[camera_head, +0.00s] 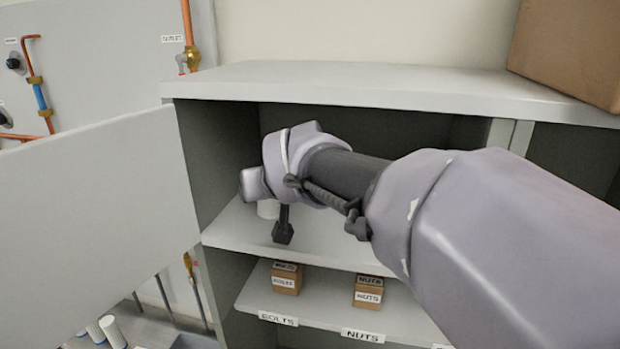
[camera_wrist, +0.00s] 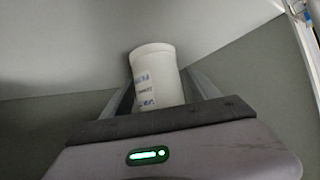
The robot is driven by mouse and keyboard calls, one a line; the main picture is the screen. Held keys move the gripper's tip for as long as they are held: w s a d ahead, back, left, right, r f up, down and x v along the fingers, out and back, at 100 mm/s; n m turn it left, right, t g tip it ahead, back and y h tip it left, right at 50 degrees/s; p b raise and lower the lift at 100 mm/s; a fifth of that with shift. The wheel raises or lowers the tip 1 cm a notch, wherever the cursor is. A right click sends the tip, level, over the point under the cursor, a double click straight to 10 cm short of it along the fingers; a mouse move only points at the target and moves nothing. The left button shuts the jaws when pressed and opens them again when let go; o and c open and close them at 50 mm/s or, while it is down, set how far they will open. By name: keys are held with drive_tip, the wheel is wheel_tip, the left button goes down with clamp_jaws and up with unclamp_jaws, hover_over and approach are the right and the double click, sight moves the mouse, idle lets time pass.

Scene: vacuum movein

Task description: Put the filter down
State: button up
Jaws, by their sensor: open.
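The filter is a white cylinder with a printed label (camera_wrist: 156,75). In the wrist view it sits between the two fingers of my gripper (camera_wrist: 165,95), which are spread to either side of it. In the head view only a small white part of the filter (camera_head: 268,209) shows, at the upper shelf (camera_head: 325,240) inside the open cabinet. My wrist and the dark gripper finger (camera_head: 283,230) hide most of it there. My gripper is open. The filter appears to rest on the shelf, but its base is hidden.
The cabinet door (camera_head: 95,210) stands open at left. The cabinet top (camera_head: 380,85) is close above my arm, with a cardboard box (camera_head: 570,50) on it. Small boxes (camera_head: 286,279) (camera_head: 368,291) stand on the lower shelf. White cylinders (camera_head: 112,331) lie at lower left.

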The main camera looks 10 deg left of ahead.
drive_tip(key=b+v, duration=0.1)
drive_tip(key=v, duration=1.1)
drive_tip(key=shift+r+b, duration=0.2)
drive_tip(key=shift+b, duration=0.2)
